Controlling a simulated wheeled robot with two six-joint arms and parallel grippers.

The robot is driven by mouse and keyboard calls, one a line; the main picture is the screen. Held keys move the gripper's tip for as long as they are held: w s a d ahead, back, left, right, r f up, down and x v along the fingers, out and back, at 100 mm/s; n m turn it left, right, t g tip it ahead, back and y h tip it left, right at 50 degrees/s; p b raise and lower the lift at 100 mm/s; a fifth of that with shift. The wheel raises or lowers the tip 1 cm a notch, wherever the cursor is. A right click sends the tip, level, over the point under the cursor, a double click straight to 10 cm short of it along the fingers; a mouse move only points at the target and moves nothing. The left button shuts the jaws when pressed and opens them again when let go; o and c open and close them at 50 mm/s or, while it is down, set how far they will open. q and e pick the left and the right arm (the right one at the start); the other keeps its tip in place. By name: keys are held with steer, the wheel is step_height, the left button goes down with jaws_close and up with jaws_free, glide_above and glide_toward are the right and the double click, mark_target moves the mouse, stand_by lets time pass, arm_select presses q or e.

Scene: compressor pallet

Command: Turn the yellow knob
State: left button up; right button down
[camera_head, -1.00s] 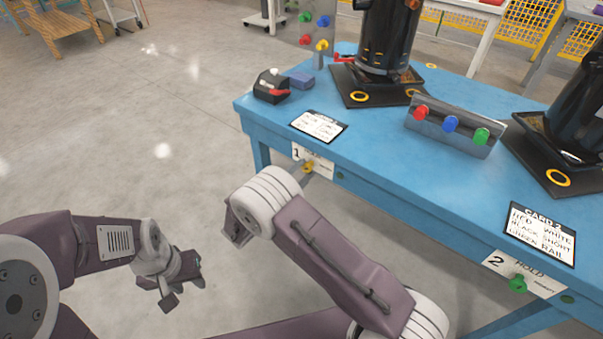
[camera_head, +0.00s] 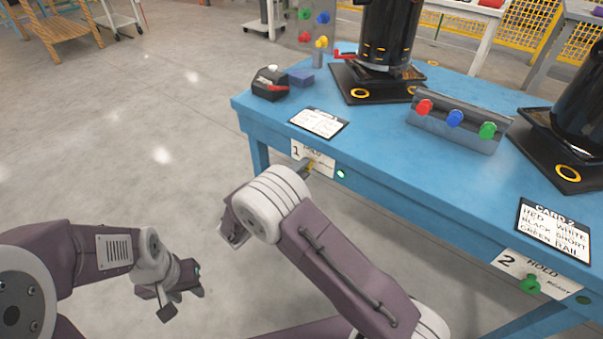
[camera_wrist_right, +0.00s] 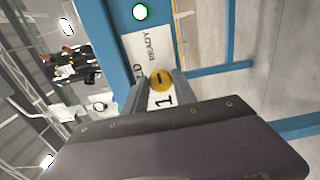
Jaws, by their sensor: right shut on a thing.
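The yellow knob (camera_wrist_right: 161,80) sits on a white plate marked 1 (camera_head: 313,158) on the front edge of the blue table. In the right wrist view, the fingers of my right gripper (camera_wrist_right: 160,86) are closed on both sides of it, and a dark mark shows on its face. In the head view, the knob is mostly hidden behind my right gripper (camera_head: 309,167). My left gripper (camera_head: 180,298) hangs over the floor at the lower left, empty, its fingers apart. A small light (camera_head: 340,174) beside the plate glows green-white.
The blue table (camera_head: 390,160) bears black machines, a panel of red, blue and green knobs (camera_head: 455,119), cards, and a red-black device (camera_head: 271,84). A second plate (camera_head: 537,273) has a green knob (camera_head: 530,284).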

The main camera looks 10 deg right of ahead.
arm_select(q)
steer(key=shift+f, duration=0.1)
stand_by(0.5)
arm_select(e)
steer(key=c, duration=1)
jaws_free()
steer(key=shift+c, duration=0.2)
